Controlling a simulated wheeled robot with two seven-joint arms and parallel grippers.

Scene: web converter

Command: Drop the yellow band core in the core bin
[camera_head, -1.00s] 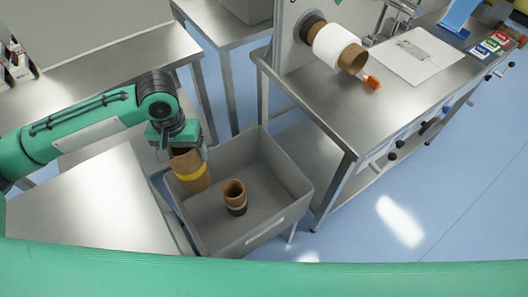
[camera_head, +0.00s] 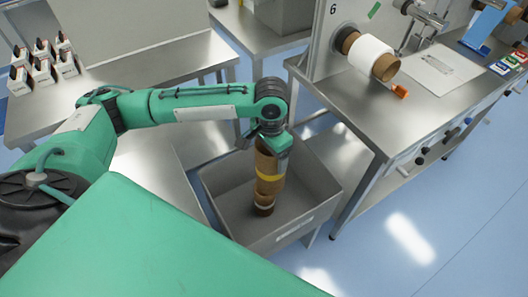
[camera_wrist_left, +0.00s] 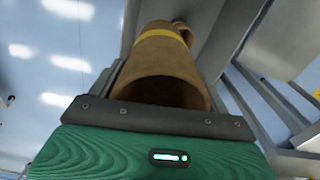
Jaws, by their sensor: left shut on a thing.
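The yellow band core (camera_head: 267,168), a brown cardboard tube with a yellow stripe, hangs roughly upright from my left gripper (camera_head: 271,143). The gripper is shut on its upper end. In the left wrist view the core (camera_wrist_left: 165,68) extends away from the gripper (camera_wrist_left: 160,112), its near end open. The grey core bin (camera_head: 317,188) is below, and the held core is over its interior. Another brown core (camera_head: 264,207) stands in the bin, mostly hidden behind the held one; whether they touch I cannot tell. My right gripper is not in view.
A steel bench with the converter's white roll (camera_head: 371,52) stands right of the bin. A steel table (camera_head: 150,78) with several small boxes (camera_head: 45,63) is at left. Blue floor (camera_head: 440,190) is open at right.

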